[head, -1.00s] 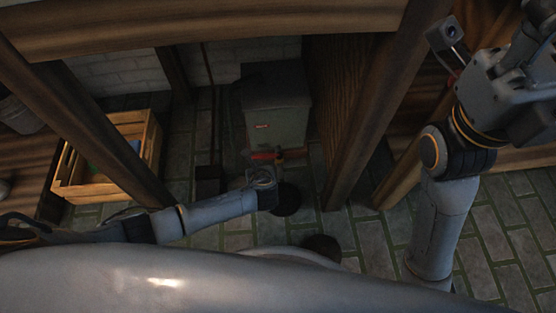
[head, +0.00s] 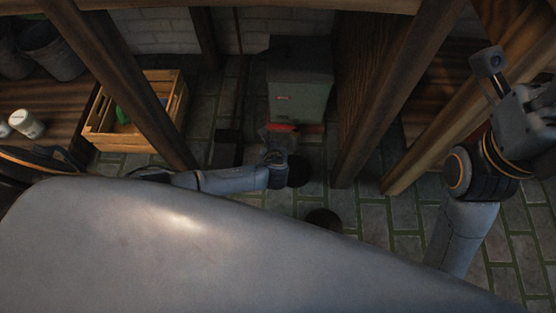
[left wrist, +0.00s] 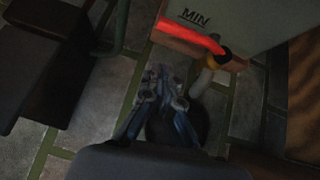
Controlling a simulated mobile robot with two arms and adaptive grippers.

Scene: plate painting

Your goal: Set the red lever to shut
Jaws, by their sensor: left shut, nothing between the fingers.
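The red lever (head: 281,127) is at the lower front of a grey box (head: 298,95). In the left wrist view the red lever (left wrist: 191,38) points left from a dark pivot with a yellow ring, at a pipe. My left gripper (head: 271,140) is just in front of the lever in the head view. In the left wrist view the left gripper (left wrist: 162,78) has its fingers together, empty, below the lever and apart from it in the picture. My right arm is at the right of the head view; its fingers cannot be made out.
A wooden crate (head: 136,110) with a green thing inside stands left. Wooden posts (head: 130,85) and a wooden panel (head: 366,90) flank the box. A dark block (left wrist: 45,60) lies left of my left gripper. A white jar (head: 27,124) stands on a shelf.

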